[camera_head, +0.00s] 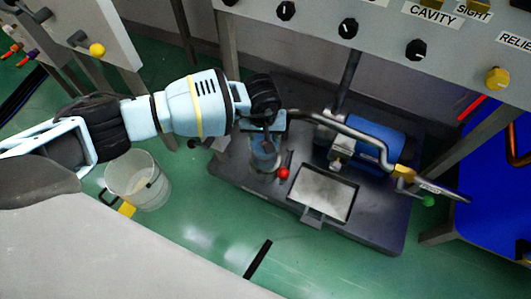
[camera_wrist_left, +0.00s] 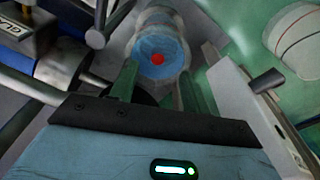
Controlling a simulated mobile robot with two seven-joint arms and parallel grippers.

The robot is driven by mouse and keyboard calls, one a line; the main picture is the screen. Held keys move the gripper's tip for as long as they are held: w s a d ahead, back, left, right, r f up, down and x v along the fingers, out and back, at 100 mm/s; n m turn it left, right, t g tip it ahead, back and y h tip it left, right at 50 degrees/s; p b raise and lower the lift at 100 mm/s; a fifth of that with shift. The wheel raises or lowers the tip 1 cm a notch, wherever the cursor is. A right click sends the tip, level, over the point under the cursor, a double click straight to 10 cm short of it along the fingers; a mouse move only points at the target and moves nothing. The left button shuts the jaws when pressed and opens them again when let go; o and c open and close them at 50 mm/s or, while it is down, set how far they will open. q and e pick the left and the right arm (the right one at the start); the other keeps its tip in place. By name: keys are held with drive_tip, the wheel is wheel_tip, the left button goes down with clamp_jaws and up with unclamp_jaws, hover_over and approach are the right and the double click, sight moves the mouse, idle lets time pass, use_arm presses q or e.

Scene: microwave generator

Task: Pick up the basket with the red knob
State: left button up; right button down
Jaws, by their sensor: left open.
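A small, clear bluish basket (camera_head: 264,158) stands on the dark base plate in the head view. A red knob (camera_head: 283,173) shows at its lower right side. In the left wrist view the round blue basket (camera_wrist_left: 150,38) is straight ahead, and the red knob (camera_wrist_left: 157,59) appears in front of its blue face. My left gripper (camera_head: 267,138) is above the basket, its upper part hidden by the gripper. In the left wrist view the open gripper's two green fingers (camera_wrist_left: 158,88) lie left and right of the knob; I cannot tell whether they touch anything. My right gripper is not in view.
A bent metal pipe (camera_head: 345,127) and a blue cylinder (camera_head: 372,140) are close on the right. A grey tray (camera_head: 323,196) lies on the base plate (camera_head: 235,180). A white bucket (camera_head: 137,183) stands on the green floor at left. The control panel (camera_head: 375,25) overhangs behind.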

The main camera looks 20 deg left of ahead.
use_arm(q)
drive_tip(key=shift+w+f+b, duration=0.15)
drive_tip(key=shift+f+b, duration=0.2)
drive_tip(key=shift+f, duration=0.45)
drive_tip(key=f+b, duration=0.2)
drive_tip(key=f, duration=0.1)
drive_tip(key=shift+w+f, duration=0.2)
drive_tip(key=shift+w, duration=0.2)
drive_tip(key=shift+w+a+f, duration=0.1)
drive_tip(key=shift+f, duration=0.35)
drive_tip(key=shift+r, duration=0.1)
drive_tip(key=shift+c, duration=1.1)
clamp_jaws()
